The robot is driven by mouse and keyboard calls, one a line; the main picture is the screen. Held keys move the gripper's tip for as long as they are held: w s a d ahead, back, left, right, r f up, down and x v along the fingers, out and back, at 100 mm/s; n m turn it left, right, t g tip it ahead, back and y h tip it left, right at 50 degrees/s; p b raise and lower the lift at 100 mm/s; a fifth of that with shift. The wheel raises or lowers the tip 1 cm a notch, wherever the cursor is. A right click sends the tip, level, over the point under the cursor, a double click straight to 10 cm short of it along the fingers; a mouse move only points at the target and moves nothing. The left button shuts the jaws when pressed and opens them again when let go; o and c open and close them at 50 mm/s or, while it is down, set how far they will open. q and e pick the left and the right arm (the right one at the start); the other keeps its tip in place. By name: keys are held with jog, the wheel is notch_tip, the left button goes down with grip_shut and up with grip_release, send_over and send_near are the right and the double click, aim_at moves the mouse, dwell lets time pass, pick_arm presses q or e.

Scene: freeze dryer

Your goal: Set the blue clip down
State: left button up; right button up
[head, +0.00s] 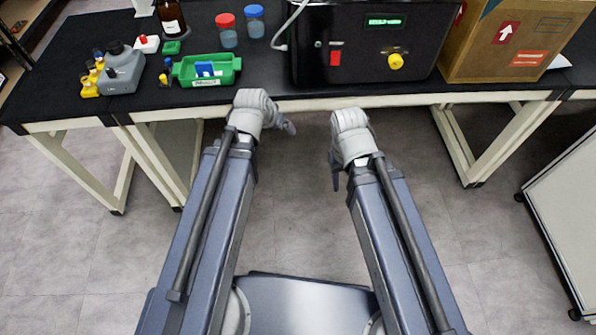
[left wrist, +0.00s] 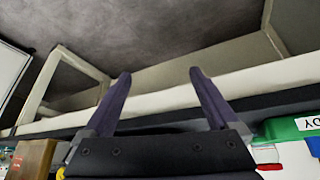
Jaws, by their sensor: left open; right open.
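The blue clip (head: 206,69) lies in a green tray (head: 222,78) on the black bench, left of centre in the head view. A blue piece, probably the clip, also shows at the right edge of the left wrist view, beside part of the green tray (left wrist: 285,129). My left gripper (head: 290,127) is in front of the bench edge, to the right of the tray and apart from it. Its two fingers stand apart and empty in the left wrist view (left wrist: 160,72). My right gripper (head: 336,184) points down in front of the bench, small and partly hidden by its arm.
A black machine (head: 362,45) with a green display and a cardboard box (head: 510,42) stand right of the tray. Bench between tray and machine is clear.

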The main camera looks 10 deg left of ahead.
pick_arm(q)
jog(key=s+d+f+m+g+y, duration=0.2)
jog(key=s+d+g, duration=0.4)
jog(key=s, duration=0.7)
jog(key=shift+s+d+f+y, duration=0.35)
jog(key=shift+s+d+y, duration=0.05)
jog(key=shift+d, duration=0.8)
